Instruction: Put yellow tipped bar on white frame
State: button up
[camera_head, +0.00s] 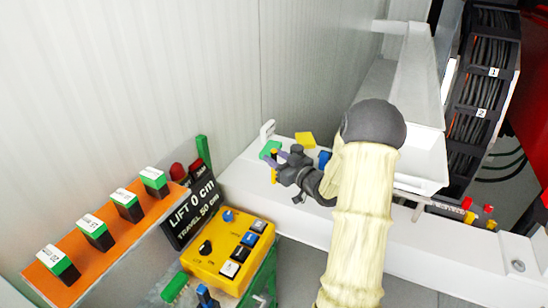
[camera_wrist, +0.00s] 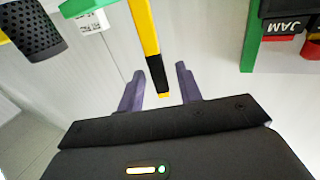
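My gripper (camera_head: 276,159) is at the left end of the white frame (camera_head: 375,230) in the head view. In the wrist view its two purple fingers (camera_wrist: 160,70) stand apart. A yellow bar with a black band and a small yellow tip (camera_wrist: 152,50) runs down between the fingers, with gaps visible on both sides. In the head view a small yellow end (camera_head: 274,176) shows beside the fingers; the rest of the bar is mostly hidden by my gripper.
A green block (camera_head: 270,149), a yellow block (camera_head: 305,139) and a blue part (camera_head: 324,159) are close around my gripper. A yellow control box (camera_head: 228,246) and an orange shelf with switches (camera_head: 105,240) stand at the lower left. A white trough (camera_head: 418,90) rises behind my arm.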

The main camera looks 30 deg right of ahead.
jog(key=b+v, duration=0.2)
jog(key=v, duration=0.9)
jog(key=a+h, duration=0.1)
jog(key=w+a+f+g, duration=0.1)
jog(key=w+a+g+h, duration=0.1)
jog(key=shift+w+a+f+m+h, duration=0.1)
jog(key=shift+w+f+m+h, duration=0.15)
jog(key=shift+f+m+h, duration=0.1)
jog(key=s+a+f+m+g+h, duration=0.1)
jog(key=s+a+f+g, duration=0.1)
jog(key=s+a+g, duration=0.4)
jog(key=s+a+f+m+g+h, duration=0.1)
jog(key=s+a+f+g, duration=0.2)
jog(key=s+a+g, duration=0.3)
jog(key=s+a, duration=0.5)
jog(key=a, duration=0.1)
jog(key=shift+s+a+g, duration=0.2)
jog(key=shift+s+g, duration=0.2)
jog(key=shift+m, duration=0.25)
